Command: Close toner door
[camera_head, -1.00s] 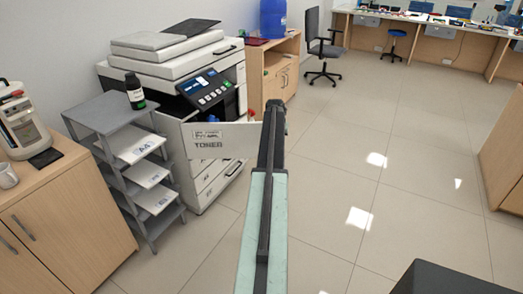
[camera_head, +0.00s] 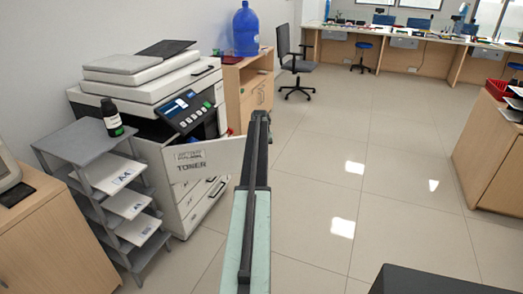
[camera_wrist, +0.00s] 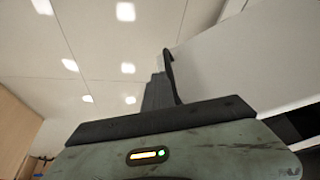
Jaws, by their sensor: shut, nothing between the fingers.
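The toner door (camera_head: 215,160) is a white panel marked TONER. It stands open, swung out from the front of the white copier (camera_head: 160,85), and faces the head camera at a slant. The dark interior behind it is partly visible under the control panel. My gripper (camera_head: 260,118) is at the end of my raised arm, just right of the door's free edge in the head view. In the wrist view, my gripper (camera_wrist: 168,65) is shut and empty, with a large pale panel, likely the toner door (camera_wrist: 235,60), close on its right. I cannot tell whether they touch.
A grey paper shelf (camera_head: 75,140) with a dark toner bottle (camera_head: 112,118) on top stands left of the copier. A wooden cabinet (camera_head: 50,240) is at front left. A cabinet with a blue water jug (camera_head: 245,30) stands behind.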

